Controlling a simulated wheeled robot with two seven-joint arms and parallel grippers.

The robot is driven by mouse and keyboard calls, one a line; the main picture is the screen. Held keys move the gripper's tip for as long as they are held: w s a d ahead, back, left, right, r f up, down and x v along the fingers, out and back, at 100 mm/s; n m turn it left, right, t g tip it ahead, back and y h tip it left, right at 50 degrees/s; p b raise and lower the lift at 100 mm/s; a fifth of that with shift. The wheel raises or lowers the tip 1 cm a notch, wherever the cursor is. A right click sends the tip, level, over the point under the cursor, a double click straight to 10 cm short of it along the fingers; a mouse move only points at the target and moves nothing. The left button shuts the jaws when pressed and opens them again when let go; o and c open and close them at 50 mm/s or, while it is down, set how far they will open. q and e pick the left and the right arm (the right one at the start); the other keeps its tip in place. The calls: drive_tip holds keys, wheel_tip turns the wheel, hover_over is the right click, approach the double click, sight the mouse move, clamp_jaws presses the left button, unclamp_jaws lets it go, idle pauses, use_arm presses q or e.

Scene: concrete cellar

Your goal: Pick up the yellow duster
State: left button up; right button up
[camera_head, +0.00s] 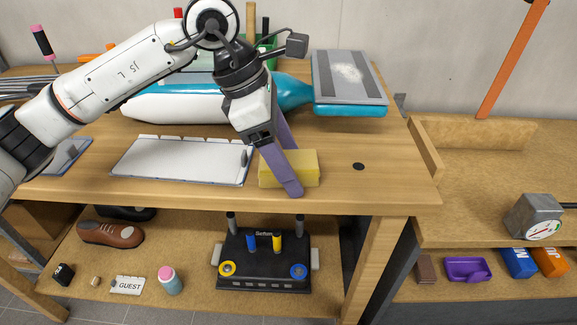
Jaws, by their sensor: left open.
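The yellow duster (308,168) is a yellow block lying near the front edge of the wooden bench top, right of centre. My left gripper (292,170) reaches down to it from the upper left, with purple fingers. The fingers are open; one passes in front of the duster's left part and the other shows behind it. The duster appears to rest on the bench. Whether the fingers touch it I cannot tell. My right gripper is not in view.
A white board (180,160) lies left of the duster. Behind are a teal-and-white object (180,108) and a grey tray-like item (348,80) with white powder. A dark hole (358,166) marks the bench right of the duster. The bench's front right is clear.

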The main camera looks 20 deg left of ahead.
use_arm(q)
drive_tip(key=shift+c, duration=0.5)
drive_tip(key=c, duration=1)
wheel_tip(320, 180, up, 10)
drive_tip(key=shift+r+p, duration=0.15)
drive_tip(key=shift+p, duration=0.35)
